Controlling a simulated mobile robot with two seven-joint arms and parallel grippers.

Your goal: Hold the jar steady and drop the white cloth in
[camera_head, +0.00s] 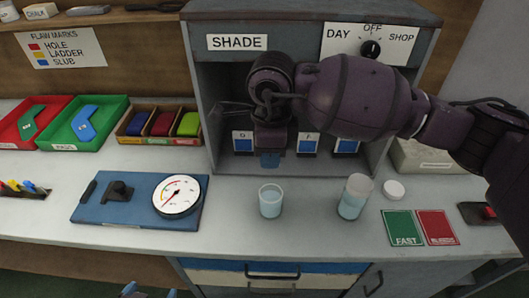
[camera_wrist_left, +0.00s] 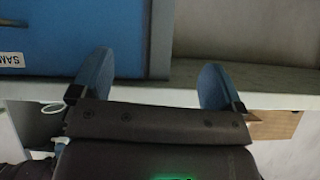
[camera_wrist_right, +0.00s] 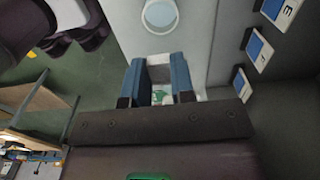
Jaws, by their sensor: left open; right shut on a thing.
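My right gripper (camera_head: 268,160) hangs in front of the shade booth, pointing down, above and behind a glass with pale blue liquid (camera_head: 270,201). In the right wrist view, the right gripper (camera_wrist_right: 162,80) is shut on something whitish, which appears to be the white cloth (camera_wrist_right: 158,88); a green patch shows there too. A taller jar (camera_head: 354,197) with pale blue liquid stands to the right, with a white round lid (camera_head: 393,189) beside it. My left gripper (camera_wrist_left: 155,85) is open and empty by the counter's front edge; its tips (camera_head: 148,291) show at the bottom of the head view.
A dial gauge (camera_head: 178,195) sits on a blue board (camera_head: 100,210) at left. Red (camera_head: 20,133) and green trays (camera_head: 113,112) stand behind. Green (camera_head: 403,228) and red cards (camera_head: 437,227) lie front right. Blue-marked cards (camera_head: 308,144) stand in the booth.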

